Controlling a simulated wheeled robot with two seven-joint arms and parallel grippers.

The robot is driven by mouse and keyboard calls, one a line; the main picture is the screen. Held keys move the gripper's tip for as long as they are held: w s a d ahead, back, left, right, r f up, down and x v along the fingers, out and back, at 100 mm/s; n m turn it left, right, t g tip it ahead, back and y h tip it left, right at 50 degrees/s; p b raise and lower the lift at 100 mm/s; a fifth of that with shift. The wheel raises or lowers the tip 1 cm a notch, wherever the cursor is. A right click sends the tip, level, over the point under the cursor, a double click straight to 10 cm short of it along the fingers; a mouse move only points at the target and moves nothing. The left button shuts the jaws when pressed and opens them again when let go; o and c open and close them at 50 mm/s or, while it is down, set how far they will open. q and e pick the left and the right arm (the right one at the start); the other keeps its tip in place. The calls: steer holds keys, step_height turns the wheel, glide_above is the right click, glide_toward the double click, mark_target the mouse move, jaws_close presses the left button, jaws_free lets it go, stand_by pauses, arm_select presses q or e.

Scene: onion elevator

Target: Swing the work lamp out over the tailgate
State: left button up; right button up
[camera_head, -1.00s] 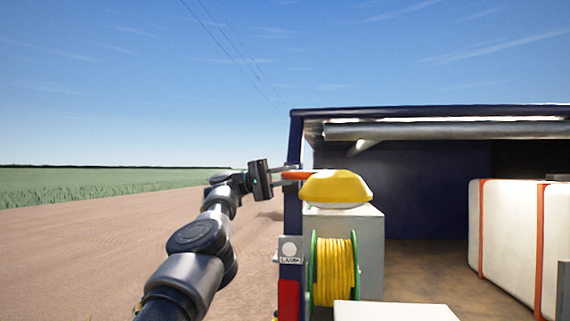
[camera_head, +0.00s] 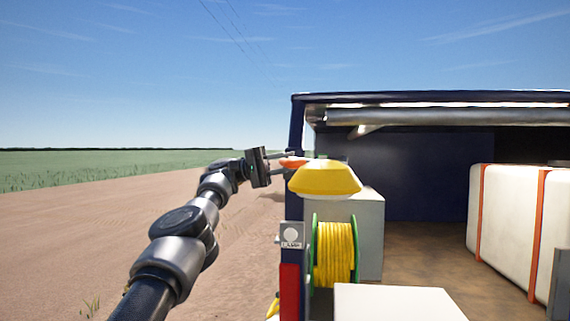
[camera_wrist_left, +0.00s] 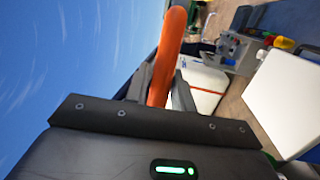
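The work lamp (camera_head: 326,179) has a yellow, wide-brimmed head and an orange handle (camera_head: 293,162) on its left side. It hangs beside the dark blue left post of the vehicle's open rear. My left gripper (camera_head: 289,160) reaches the handle from the left. In the left wrist view the orange handle (camera_wrist_left: 166,55) passes between its two fingers, which close around it. A switch plate labelled LAMP (camera_head: 291,236) is on the post below. The lamp's arm and the tailgate cannot be made out clearly. My right gripper is not in view.
A yellow hose reel (camera_head: 334,252) with green rims stands below the lamp, before a grey cabinet (camera_head: 370,230). A white box (camera_head: 395,303) is at the front. A strapped white tank (camera_head: 510,225) stands right. Open dirt ground lies left.

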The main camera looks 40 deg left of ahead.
arm_select(q)
steer(key=shift+o, duration=1.4)
steer(key=shift+w, duration=0.1)
